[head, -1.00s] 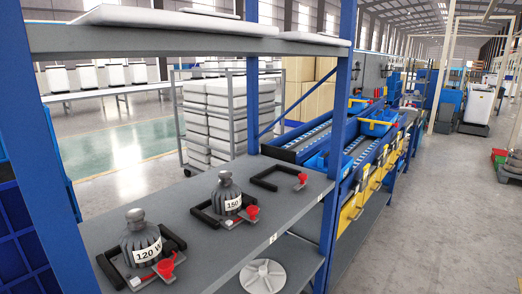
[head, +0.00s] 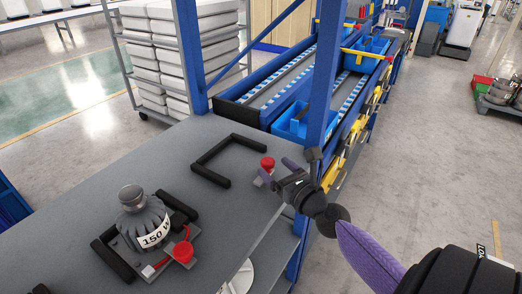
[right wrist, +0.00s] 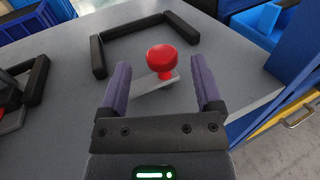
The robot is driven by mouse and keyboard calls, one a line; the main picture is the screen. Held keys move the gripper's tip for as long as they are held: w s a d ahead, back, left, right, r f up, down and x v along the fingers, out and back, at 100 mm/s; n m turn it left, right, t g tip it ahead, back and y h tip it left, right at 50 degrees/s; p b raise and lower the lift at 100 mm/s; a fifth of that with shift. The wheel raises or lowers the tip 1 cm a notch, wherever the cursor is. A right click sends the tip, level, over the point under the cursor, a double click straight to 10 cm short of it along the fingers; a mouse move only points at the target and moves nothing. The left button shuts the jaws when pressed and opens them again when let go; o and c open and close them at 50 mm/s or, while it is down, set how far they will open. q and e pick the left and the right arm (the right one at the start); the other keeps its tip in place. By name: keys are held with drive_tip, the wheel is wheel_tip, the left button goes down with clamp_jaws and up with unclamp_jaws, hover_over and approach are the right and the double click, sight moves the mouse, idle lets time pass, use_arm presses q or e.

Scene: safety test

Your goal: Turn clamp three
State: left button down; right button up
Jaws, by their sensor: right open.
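A red clamp knob (head: 267,164) on a small grey plate sits near the right end of the grey shelf, beside an empty black U-shaped holder (head: 212,160). In the right wrist view the red knob (right wrist: 161,60) stands just ahead of the fingertips, roughly centred between them. My right gripper (head: 277,172) is open, with its purple fingers apart and nothing between them. It also shows in the right wrist view (right wrist: 158,80). My left gripper is not in view.
The grey shelf (head: 105,176) has bare surface between the holders. A blue upright post (head: 322,75) stands close behind my right gripper. Blue bins (head: 295,124) and roller lanes lie beyond. White boxes (head: 166,50) are stacked on a rack at the back left.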

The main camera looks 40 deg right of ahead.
drive_tip(key=w, duration=0.5)
drive_tip(key=shift+w+d, duration=0.35)
drive_tip(key=shift+d, duration=0.05)
clamp_jaws()
